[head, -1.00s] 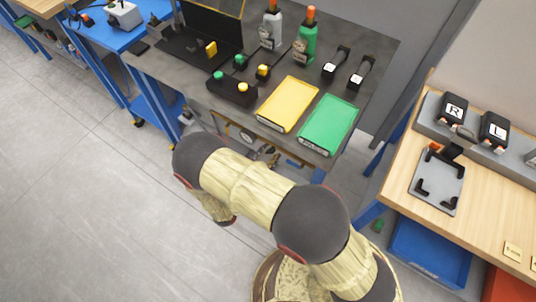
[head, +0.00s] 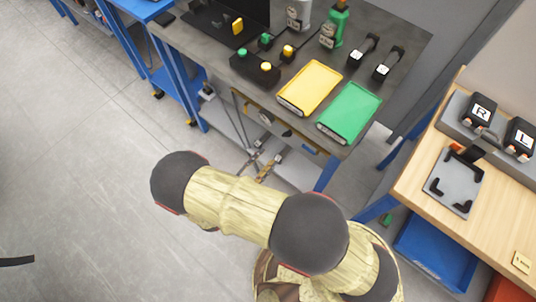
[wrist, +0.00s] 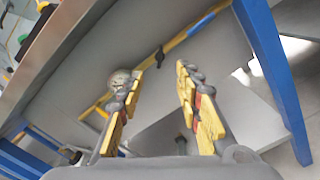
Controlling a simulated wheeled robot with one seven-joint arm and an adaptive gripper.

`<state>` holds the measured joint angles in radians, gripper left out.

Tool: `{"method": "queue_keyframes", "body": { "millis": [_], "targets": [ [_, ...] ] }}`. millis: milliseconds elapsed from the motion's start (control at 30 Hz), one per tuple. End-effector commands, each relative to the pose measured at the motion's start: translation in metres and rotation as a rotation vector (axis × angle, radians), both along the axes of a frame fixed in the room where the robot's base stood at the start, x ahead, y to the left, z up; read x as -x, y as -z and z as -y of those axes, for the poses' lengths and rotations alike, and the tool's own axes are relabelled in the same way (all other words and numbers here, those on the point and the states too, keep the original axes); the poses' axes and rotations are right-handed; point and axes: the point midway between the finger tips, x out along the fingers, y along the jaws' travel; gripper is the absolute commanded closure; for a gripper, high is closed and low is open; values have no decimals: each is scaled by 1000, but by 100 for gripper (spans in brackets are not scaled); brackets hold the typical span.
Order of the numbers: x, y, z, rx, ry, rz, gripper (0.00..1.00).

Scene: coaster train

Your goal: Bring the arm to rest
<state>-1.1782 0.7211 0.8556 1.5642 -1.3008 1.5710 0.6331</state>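My arm (head: 235,200), cream with dark joints, is bent low in front of the grey workbench (head: 400,40) in the head view. I cannot make out my gripper for certain there. In the wrist view my gripper (wrist: 160,71) shows two yellow and grey fingers, spread apart with a clear gap and nothing between them. It faces the bench's underside and a blue leg (wrist: 272,75). A round metallic knob (wrist: 120,80) appears just beyond the left finger; whether they touch I cannot tell.
The bench holds a yellow tray (head: 310,88), a green tray (head: 349,112) and a black button box (head: 254,68). A wooden table (head: 490,220) with a grey fixture (head: 453,182) stands right, a blue bin (head: 435,252) beneath it. Open floor (head: 80,150) lies left.

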Motion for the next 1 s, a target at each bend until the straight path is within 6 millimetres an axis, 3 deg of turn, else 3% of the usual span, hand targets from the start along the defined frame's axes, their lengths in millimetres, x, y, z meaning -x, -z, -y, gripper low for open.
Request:
{"method": "queue_keyframes", "body": {
  "millis": [667,767,900,1000],
  "targets": [
    [0,3,0,22,0,-32,65],
    [11,17,14,49,50,-118,65],
    [41,28,50,82,166,-249,65],
    [63,19,62,43,267,-335,65]
  ]
}}
